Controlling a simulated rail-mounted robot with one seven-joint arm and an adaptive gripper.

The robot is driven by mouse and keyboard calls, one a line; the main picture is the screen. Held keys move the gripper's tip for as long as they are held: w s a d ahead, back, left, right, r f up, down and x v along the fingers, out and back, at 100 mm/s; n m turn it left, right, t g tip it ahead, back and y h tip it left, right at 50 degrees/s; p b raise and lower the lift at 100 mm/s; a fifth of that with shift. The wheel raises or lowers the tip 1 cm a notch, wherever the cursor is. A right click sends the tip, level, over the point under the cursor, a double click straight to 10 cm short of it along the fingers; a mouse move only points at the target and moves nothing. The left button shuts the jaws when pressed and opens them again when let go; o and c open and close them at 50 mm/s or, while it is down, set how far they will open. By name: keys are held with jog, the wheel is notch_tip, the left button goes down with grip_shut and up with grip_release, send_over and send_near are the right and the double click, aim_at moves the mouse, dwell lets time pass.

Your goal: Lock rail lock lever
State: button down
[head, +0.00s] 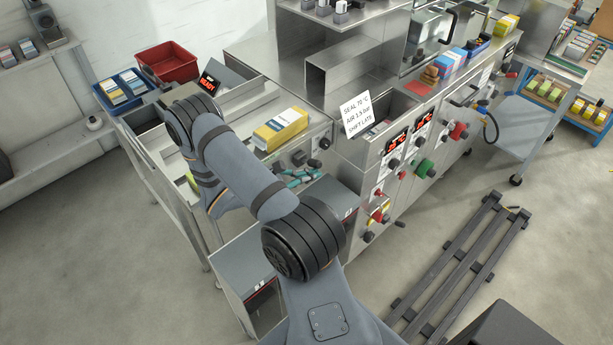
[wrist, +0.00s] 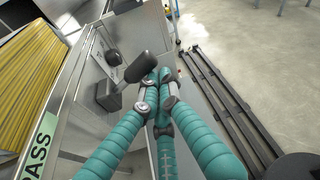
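The likely rail lock lever is a dark grey paddle handle (wrist: 142,67) on a thin stalk from a dark block (wrist: 108,97) on the steel machine front. It sticks out from the panel in the wrist view. My gripper (wrist: 160,79) has teal ribbed fingers whose tips come together just right of the paddle. No object shows between them. Whether a fingertip touches the paddle cannot be told. In the head view my gripper (head: 298,178) is at the machine front, just below small dark fittings (head: 298,158); the lever is hard to make out there.
A round dark knob (wrist: 113,57) sits on the same panel, above the block. A yellow stack of packs (head: 281,129) lies on the machine top. A control panel with a green knob (head: 425,168) is to the right. A dark slatted rack (head: 460,265) lies on the floor.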

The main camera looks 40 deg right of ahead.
dwell(0.7)
jog(key=a+b, duration=0.4)
jog(key=a, duration=0.5)
jog(key=shift+a+f, duration=0.2)
jog(key=shift+a, duration=0.05)
jog(key=shift+s+d, duration=0.15)
